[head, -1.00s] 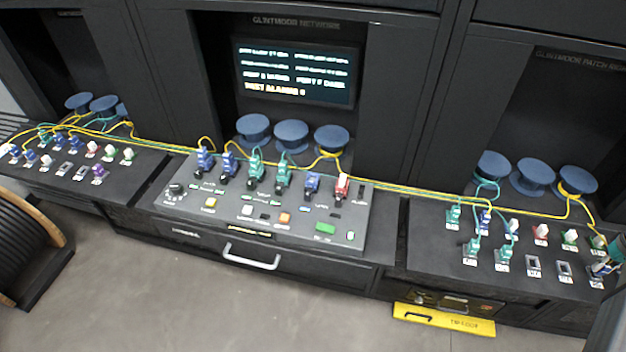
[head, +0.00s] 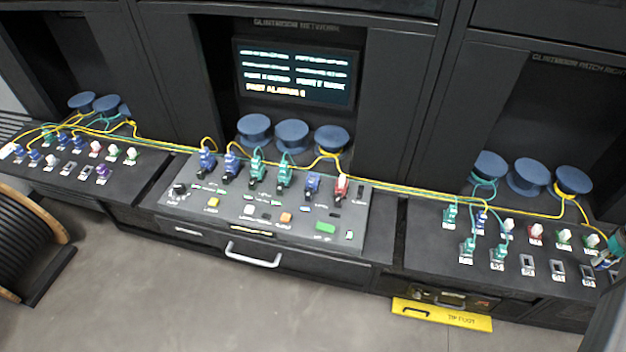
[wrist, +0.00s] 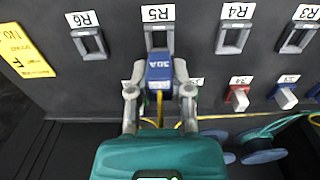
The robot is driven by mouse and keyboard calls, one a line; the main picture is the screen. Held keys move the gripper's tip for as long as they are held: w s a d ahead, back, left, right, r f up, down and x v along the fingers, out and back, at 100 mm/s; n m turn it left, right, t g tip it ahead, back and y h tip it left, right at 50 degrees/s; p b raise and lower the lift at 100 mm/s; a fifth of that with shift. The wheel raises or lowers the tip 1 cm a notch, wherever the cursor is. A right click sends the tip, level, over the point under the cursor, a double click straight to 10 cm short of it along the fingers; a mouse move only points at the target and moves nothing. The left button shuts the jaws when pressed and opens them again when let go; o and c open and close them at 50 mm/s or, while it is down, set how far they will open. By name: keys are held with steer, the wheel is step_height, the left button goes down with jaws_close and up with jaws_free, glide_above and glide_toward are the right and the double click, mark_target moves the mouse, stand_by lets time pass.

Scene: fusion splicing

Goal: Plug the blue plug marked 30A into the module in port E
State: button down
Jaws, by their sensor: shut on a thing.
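My gripper (wrist: 159,90) is shut on the blue plug (wrist: 159,70) marked 30A, one finger on each side. A yellow cable trails from the plug. In the wrist view the plug lies just below the empty-looking R5 port (wrist: 157,36), overlapping its lower edge, and appears clear of it. In the head view my gripper (head: 608,258) is at the right edge, above the right panel. The centre console (head: 270,222) carries a row of coloured plugs or modules, among them a blue one (head: 312,184) fifth from the left. Port letters there are too small to read.
Empty ports R6 (wrist: 91,42), R4 (wrist: 233,38) and R3 (wrist: 298,37) flank R5. Yellow and teal cables (head: 415,194) run along the panels' back to blue spools (head: 529,176). A screen (head: 297,75) stands behind the console. Open floor (head: 190,300) lies in front.

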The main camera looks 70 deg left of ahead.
steer(key=shift+r+p, duration=0.85)
steer(key=shift+r, duration=0.15)
